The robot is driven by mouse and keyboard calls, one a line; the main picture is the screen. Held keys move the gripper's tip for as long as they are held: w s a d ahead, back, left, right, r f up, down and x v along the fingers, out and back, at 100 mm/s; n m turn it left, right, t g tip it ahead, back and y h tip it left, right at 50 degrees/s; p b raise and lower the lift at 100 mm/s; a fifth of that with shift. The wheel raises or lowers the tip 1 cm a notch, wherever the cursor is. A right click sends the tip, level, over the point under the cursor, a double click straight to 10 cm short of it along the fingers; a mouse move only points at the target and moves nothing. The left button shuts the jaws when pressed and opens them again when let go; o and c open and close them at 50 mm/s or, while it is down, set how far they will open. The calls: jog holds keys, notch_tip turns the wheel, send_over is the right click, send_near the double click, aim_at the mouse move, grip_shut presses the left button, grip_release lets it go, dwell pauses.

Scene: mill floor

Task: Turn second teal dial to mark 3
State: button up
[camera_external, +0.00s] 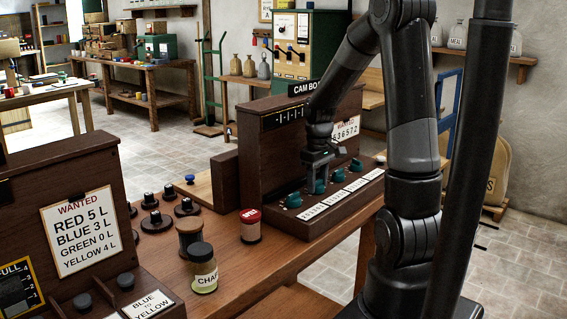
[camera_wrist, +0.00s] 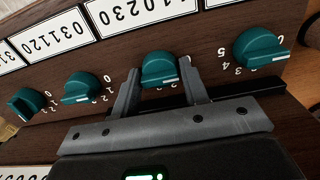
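Four teal dials sit in a row on the cam box's sloping front. My gripper (camera_external: 318,177) is over the second dial from the left (camera_external: 320,188) in the external view. In the wrist view, which is upside down, my gripper (camera_wrist: 159,66) has its fingers on either side of that dial (camera_wrist: 160,70), with slight gaps showing. Its white pointer line is seen at the lower right, and most of its scale is hidden by the fingers. The first dial (camera_wrist: 262,48) is to the right, the third dial (camera_wrist: 80,88) and fourth dial (camera_wrist: 28,104) to the left.
White number cards (camera_wrist: 152,12) run along the dial row. A "WANTED" card (camera_external: 345,129) is on the cam box's upright face (camera_external: 270,150). A red-lidded jar (camera_external: 250,226), a chalk jar (camera_external: 203,268) and several black knobs stand on the bench to the left.

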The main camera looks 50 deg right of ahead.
jog(key=c, duration=0.5)
jog(key=shift+c, duration=0.2)
jog(key=shift+m, duration=0.4)
jog(key=m, duration=0.3)
jog(key=shift+m, duration=0.3)
jog(key=m, duration=0.4)
jog(key=shift+m, duration=0.3)
jog(key=m, duration=0.5)
jog(key=shift+m, duration=0.3)
jog(key=m, duration=0.5)
